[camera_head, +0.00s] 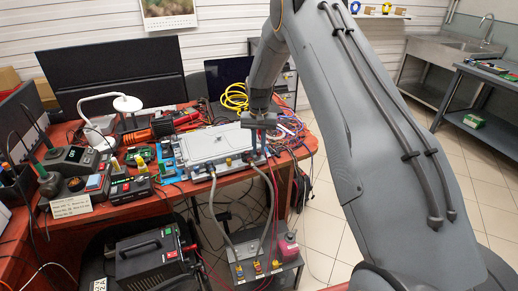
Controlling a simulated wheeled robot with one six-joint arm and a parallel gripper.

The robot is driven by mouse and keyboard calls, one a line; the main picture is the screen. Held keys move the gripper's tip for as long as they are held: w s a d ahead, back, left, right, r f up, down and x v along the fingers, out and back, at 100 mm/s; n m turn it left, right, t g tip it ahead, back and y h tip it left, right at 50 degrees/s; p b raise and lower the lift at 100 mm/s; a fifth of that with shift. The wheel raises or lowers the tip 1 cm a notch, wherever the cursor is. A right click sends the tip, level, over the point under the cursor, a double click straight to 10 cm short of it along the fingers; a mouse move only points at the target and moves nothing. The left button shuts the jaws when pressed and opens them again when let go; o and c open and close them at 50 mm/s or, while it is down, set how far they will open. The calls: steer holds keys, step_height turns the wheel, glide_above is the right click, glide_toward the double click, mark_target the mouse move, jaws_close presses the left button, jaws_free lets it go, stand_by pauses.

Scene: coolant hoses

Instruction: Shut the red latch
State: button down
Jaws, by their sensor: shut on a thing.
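My gripper (259,147) is at the front right edge of the pale grey box (218,143) on the red bench. Its jaws point down and are closed on a small part there, which the jaws mostly hide. Two grey hoses run from the front of the box, a left hose (216,205) and a right hose (271,195), down to a dark low unit (262,277). Small red and yellow pieces show on that unit, too small to tell apart. I cannot make out the red latch for certain.
The red bench (140,205) is crowded with meters, tools and a white lamp (127,103). Loose red and blue cables (290,130) and a yellow coil (234,97) lie near my gripper. A black case (150,258) stands in front. Tiled floor at right is partly clear.

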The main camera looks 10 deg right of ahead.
steer(key=c, duration=2)
jaws_free()
